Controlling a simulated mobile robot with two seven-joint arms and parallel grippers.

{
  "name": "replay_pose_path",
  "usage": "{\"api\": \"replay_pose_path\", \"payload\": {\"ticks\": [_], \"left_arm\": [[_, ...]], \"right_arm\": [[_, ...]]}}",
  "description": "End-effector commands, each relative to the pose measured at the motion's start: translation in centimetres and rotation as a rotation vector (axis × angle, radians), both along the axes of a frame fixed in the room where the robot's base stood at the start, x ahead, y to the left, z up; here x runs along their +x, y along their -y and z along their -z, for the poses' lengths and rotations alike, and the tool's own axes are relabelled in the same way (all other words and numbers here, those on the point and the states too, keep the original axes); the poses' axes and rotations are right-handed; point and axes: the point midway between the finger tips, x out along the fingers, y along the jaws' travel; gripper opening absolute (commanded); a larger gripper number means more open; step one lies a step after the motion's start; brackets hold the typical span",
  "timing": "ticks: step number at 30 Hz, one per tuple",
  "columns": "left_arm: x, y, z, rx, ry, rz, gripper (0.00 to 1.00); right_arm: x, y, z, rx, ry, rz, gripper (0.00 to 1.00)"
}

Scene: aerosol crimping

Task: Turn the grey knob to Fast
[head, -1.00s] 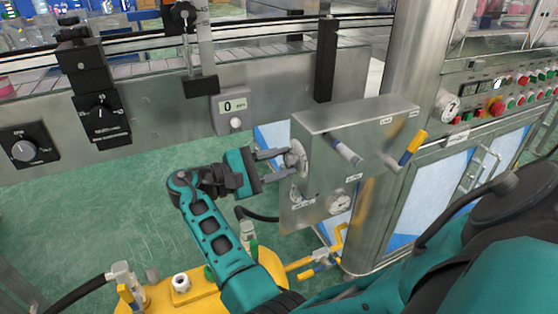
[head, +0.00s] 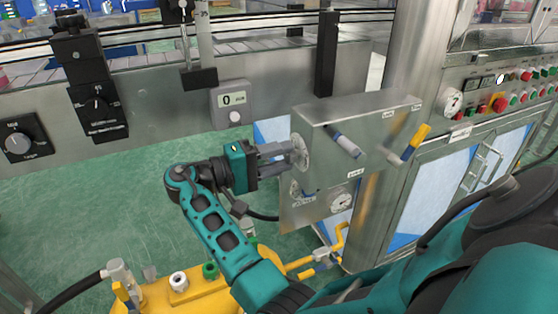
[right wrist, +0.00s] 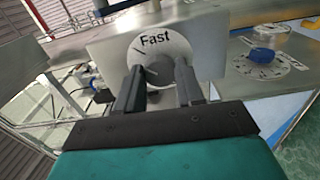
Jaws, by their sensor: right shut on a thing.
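The grey knob (right wrist: 157,73) sits on a round pale dial plate (right wrist: 160,50) that carries the word "Fast" at its top in the right wrist view. In the head view the dial plate (head: 300,152) is on the left side of a metal box (head: 355,115). My right gripper (head: 290,152) reaches it from the left, its fingers shut on the knob. In the right wrist view the fingers (right wrist: 158,72) stand on both sides of the knob and partly cover it. Where the knob's pointer stands cannot be made out clearly. My left gripper is out of view.
A blue knob on another dial (right wrist: 262,56) shows in the right wrist view. A yellow piece of equipment (head: 190,290) stands below my right arm.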

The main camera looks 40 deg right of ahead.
Motion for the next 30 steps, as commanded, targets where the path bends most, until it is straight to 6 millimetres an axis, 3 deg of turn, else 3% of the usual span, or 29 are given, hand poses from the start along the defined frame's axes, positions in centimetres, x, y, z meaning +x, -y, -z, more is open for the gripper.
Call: {"api": "replay_pose_path", "payload": {"ticks": [22,23,30], "left_arm": [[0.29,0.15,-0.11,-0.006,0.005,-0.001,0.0],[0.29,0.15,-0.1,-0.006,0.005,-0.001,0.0],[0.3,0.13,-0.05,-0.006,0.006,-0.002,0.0]], "right_arm": [[-0.03,0.08,-0.03,-0.028,0.089,0.002,0.07],[-0.03,0.08,-0.03,-0.028,0.089,0.002,0.38],[-0.01,0.04,-0.03,-0.027,0.087,0.001,0.61]]}}
